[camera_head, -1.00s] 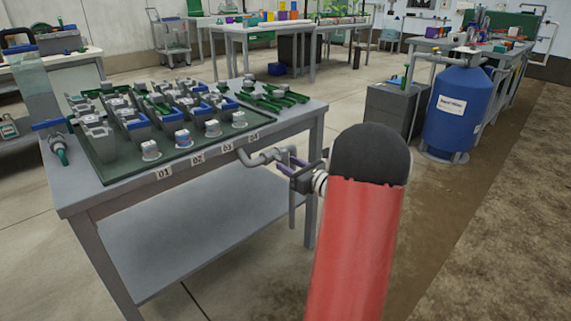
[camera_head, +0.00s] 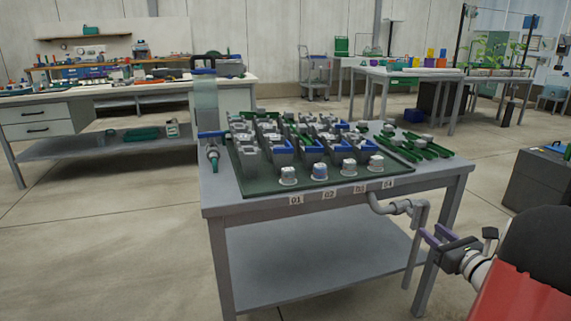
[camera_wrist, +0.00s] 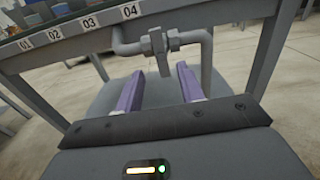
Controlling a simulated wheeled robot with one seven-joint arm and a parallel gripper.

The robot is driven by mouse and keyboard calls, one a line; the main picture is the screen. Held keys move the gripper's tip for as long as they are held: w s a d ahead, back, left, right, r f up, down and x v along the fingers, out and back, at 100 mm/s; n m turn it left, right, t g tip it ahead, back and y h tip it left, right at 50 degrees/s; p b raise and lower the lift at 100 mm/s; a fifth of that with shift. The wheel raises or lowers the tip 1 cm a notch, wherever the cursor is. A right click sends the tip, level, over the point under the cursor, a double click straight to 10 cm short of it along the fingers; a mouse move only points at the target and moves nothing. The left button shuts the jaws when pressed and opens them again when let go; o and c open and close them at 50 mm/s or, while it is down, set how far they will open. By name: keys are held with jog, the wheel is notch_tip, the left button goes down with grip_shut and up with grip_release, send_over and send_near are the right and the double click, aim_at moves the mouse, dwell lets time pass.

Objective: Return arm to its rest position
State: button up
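My arm enters at the lower right of the head view with its red link and dark rounded joint. My gripper (camera_head: 432,234) is beside the front right of the grey table (camera_head: 330,205), below its top. In the wrist view, the two purple fingers of my gripper (camera_wrist: 158,72) stand apart with nothing held between them. A grey pipe with a valve (camera_wrist: 158,42) runs under the table edge just beyond the fingertips. The pipe (camera_head: 396,207) also shows in the head view. I cannot tell whether the fingers touch the valve.
The table bears a dark green tray (camera_head: 262,189) with several grey and blue units and white-capped pots, above labels 01 to 04. A dark grey cabinet (camera_head: 535,182) stands at the right. A workbench (camera_head: 100,95) is at the back left. Open floor lies left of the table.

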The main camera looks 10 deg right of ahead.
jog(key=s+a+r+n+g+y, duration=0.1)
jog(key=s+a+n+g+y, duration=0.15)
jog(key=a+n+g, duration=0.85)
jog(key=s+a+r+n+t+y, duration=0.15)
jog(key=a+n+y, duration=0.35)
jog(key=a, duration=1.4)
jog(key=s+a+n+g+h, duration=0.3)
jog(key=s+n+h, duration=0.6)
jog(key=s+n, duration=0.7)
jog(key=shift+a+f+n, duration=0.15)
jog(key=shift+a+n, duration=0.75)
jog(key=shift+n, duration=0.5)
